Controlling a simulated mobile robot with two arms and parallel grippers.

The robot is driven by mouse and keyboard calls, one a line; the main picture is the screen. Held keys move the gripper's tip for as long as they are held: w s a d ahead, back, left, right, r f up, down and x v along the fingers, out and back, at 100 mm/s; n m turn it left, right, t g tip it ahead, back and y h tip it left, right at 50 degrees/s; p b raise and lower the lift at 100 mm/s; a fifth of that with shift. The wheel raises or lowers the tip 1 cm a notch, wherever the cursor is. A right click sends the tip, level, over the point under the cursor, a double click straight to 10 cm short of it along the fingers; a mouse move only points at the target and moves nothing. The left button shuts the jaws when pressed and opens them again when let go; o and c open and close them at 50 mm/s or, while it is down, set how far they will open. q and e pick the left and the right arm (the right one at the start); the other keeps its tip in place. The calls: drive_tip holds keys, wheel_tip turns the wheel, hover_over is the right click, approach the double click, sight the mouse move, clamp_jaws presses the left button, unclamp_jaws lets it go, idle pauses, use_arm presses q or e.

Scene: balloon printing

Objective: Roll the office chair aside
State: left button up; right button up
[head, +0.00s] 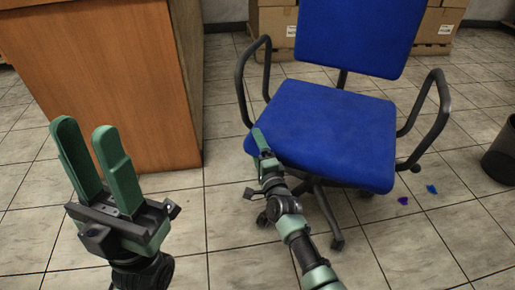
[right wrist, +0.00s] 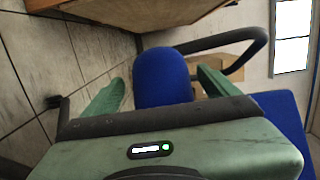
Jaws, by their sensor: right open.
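A blue office chair (head: 328,125) with black armrests and a wheeled base stands right of the middle in the head view. My right gripper (head: 262,142) is at the front left corner of its seat. In the right wrist view the right gripper (right wrist: 155,95) is open, with a blue chair part (right wrist: 163,78) showing between its fingers. I cannot tell whether the fingers touch it. My left gripper (head: 84,150) is raised at the left of the head view, open and empty, apart from the chair.
A wooden desk (head: 105,80) stands at the left, close to the chair. Cardboard boxes (head: 437,28) are behind the chair. A dark bin (head: 502,152) is at the right edge. Blue and purple scraps (head: 431,189) lie on the tiled floor right of the chair.

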drive_tip(key=shift+d, duration=0.1)
drive_tip(key=shift+s+d, duration=0.1)
drive_tip(key=shift+s, duration=0.05)
drive_tip(key=p+v, duration=0.3)
drive_tip(key=v, duration=0.4)
drive_tip(key=shift+s, duration=0.25)
